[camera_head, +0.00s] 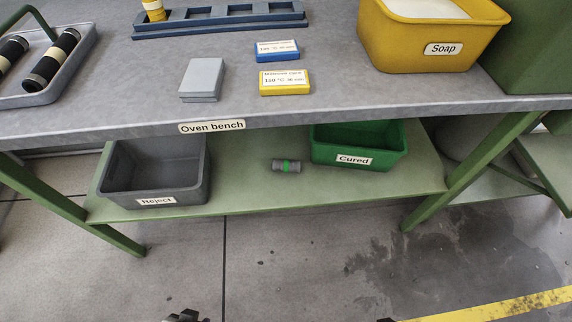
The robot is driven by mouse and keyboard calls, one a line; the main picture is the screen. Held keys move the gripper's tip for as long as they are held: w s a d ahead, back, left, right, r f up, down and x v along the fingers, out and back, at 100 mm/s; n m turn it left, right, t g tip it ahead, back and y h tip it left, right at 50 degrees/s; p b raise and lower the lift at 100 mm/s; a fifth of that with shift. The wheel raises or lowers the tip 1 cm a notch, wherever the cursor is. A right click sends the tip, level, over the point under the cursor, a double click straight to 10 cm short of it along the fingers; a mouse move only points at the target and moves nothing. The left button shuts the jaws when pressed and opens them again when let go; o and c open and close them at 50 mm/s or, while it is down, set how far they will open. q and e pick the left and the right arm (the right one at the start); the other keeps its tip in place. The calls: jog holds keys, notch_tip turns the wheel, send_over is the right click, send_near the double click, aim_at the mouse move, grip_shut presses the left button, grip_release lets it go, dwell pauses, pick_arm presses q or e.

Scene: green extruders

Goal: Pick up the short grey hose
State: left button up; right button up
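A short grey hose (277,165) with a green band round its middle lies on its side on the green lower shelf, between the grey bin and the green bin. Nothing is touching it. Only the dark tip of my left gripper (186,316) shows at the bottom edge, far in front of and below the shelf. A sliver of my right gripper (386,320) shows at the bottom edge further right. Both are well apart from the hose, and most of each is cut off by the frame.
A grey Reject bin (156,190) and a green Cured bin (390,163) flank the hose. The Oven bench tabletop (130,75) overhangs the shelf (250,192), with a tray of dark hoses, a Soap bin (445,64) and cards on top. Green legs stand at both sides.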

pick_arm(q)
jog(key=shift+o, duration=0.4)
jog(key=shift+d, duration=0.2)
jog(key=o, duration=0.7)
jog(key=shift+a, duration=0.2)
jog(key=shift+c, duration=0.2)
